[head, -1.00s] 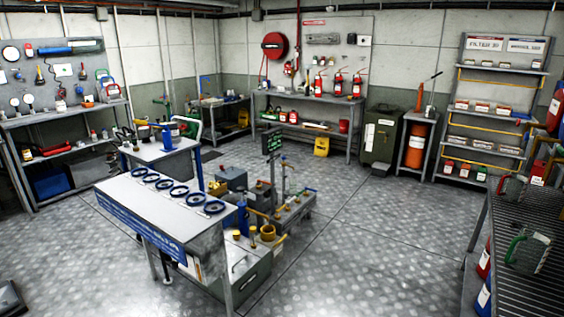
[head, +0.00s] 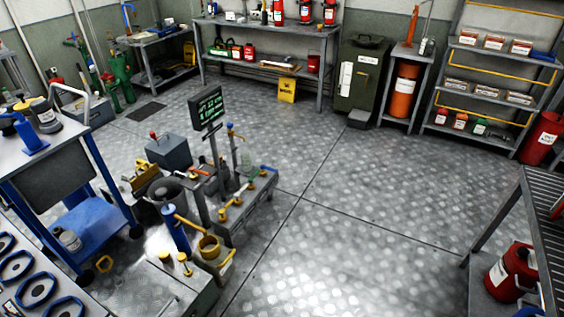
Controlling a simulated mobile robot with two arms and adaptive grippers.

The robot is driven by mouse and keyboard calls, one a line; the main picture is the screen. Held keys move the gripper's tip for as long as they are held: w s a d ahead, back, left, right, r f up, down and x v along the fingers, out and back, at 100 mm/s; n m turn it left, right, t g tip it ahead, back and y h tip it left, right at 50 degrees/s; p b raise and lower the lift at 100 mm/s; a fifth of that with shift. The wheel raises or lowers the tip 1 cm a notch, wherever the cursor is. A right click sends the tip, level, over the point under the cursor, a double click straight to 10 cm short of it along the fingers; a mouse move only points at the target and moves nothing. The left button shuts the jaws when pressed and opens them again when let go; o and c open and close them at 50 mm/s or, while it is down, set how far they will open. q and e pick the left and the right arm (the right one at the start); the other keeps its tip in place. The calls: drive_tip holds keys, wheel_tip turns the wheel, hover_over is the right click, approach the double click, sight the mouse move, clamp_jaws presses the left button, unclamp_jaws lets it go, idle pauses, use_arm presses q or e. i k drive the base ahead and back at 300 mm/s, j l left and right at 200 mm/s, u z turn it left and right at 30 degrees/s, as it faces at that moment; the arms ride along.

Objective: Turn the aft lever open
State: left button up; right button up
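Neither of my grippers is in view. A low grey rig (head: 240,212) stands on the floor left of centre, with a dark display with green text (head: 208,108) on a post above it. Small valves and coloured handles sit on the rig, including a red-and-white handle (head: 195,171) and several brass fittings (head: 224,214). Nearer, a unit with a blue cylinder (head: 176,230) and a yellow cup (head: 208,246) stands beside it. I cannot tell which handle is the aft lever, nor how it is set; labels are too small to read.
A blue cart (head: 95,222) stands at the left, with a bench of blue-rimmed rings (head: 38,290) at the lower left. A slatted table (head: 537,215) and a red can (head: 512,272) are at the right. The chequered floor (head: 350,230) between is clear.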

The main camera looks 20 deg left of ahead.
sight(221, 213)
drive_tip(key=i+j+u, duration=0.1)
drive_tip(key=i, duration=0.5)
drive_tip(key=i+j+u, duration=0.15)
drive_tip(key=i, duration=0.45)
